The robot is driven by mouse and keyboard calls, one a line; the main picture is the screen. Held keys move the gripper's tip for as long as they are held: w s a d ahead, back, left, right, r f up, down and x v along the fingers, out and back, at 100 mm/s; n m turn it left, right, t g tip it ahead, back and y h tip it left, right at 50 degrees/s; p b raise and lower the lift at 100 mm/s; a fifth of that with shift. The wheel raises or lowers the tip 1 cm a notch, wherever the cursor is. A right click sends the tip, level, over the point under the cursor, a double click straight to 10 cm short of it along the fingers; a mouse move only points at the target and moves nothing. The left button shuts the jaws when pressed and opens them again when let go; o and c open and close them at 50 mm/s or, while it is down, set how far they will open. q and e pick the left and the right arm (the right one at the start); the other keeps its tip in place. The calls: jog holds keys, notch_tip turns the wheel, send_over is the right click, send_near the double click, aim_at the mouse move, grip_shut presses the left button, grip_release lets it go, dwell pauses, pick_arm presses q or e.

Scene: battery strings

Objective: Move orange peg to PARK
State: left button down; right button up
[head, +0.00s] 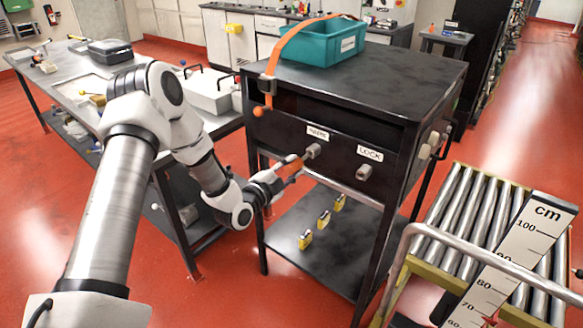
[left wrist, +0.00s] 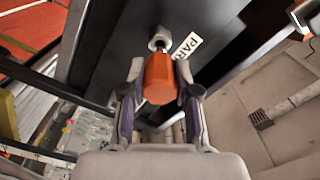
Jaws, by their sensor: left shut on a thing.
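My left gripper (head: 285,174) is shut on the orange peg (left wrist: 159,80) at the front of the black cabinet. In the left wrist view the peg sits between the two fingers, its far end meeting a round grey socket (left wrist: 160,40) beside a label reading "PAR". In the head view this PARK socket (head: 313,150) is just beyond the fingertips, under a white label (head: 318,132). Whether the peg's end is inside the socket or only in front of it, I cannot tell. The LOCK socket (head: 364,172) is to the right and appears empty. My right gripper is out of view.
A teal bin (head: 318,45) and an orange strap (head: 300,32) are on the cabinet top (head: 390,85). Several yellow padlocks (head: 323,219) stand on the lower shelf. A roller conveyor (head: 465,215) with a cm scale (head: 520,255) is at right. A workbench stands at left.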

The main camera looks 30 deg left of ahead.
aim_at(302, 158)
pick_arm(q)
jog(key=shift+w+d+b, duration=0.2)
jog(key=shift+w+b, duration=0.85)
jog(key=shift+w, duration=1.25)
jog(key=c, duration=0.8)
grip_release()
jog(key=shift+o, duration=0.2)
jog(key=s, duration=0.7)
jog(key=s+a, duration=0.1)
jog(key=s, duration=0.3)
jog(key=shift+s, duration=0.45)
jog(key=shift+f, duration=0.1)
